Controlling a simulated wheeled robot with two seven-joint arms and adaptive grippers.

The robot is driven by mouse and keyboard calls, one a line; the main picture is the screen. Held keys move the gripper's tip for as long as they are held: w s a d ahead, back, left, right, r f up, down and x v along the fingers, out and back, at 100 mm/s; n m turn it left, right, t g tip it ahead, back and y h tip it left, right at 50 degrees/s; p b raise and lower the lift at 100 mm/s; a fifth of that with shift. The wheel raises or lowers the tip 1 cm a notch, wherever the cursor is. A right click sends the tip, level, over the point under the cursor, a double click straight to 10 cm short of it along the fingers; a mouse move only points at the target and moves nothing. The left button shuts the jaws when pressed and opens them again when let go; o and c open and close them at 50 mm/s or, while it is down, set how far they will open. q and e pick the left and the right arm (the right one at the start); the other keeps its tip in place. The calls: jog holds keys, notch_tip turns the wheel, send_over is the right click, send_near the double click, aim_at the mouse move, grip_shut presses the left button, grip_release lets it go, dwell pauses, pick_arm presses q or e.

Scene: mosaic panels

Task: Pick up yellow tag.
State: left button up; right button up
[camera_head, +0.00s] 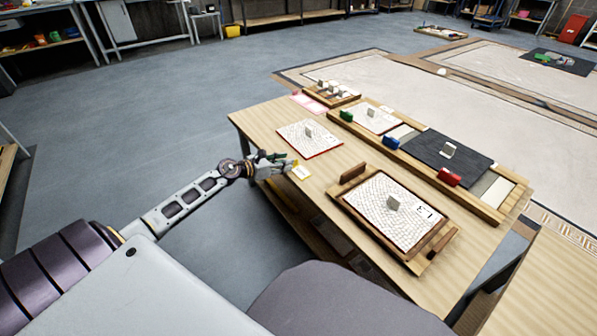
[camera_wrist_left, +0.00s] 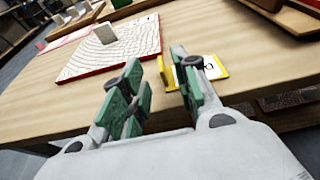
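The yellow tag (camera_head: 300,172) lies at the left edge of the wooden table in the head view. In the left wrist view the yellow tag (camera_wrist_left: 213,68) has a yellow border and a white face with a dark mark. My left gripper (camera_head: 283,163) is beside it at the table edge. In the wrist view my left gripper (camera_wrist_left: 160,85) is open, with green finger pads apart and nothing held between them. Its right finger covers part of the tag, and the tag's left end shows between the fingers. I cannot tell whether they touch. My right gripper is not in view.
The wooden table (camera_head: 262,118) carries a red-edged mosaic panel (camera_head: 310,139) just behind the tag. A wooden-framed panel (camera_head: 385,205) stands to the right, and a long tray (camera_head: 405,150) with panels and coloured blocks lies behind. Open floor is left of the table.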

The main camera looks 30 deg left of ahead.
aim_at(300, 169)
pick_arm(q)
jog(key=shift+b+x, duration=0.4)
jog(key=shift+x, duration=1.15)
grip_shut()
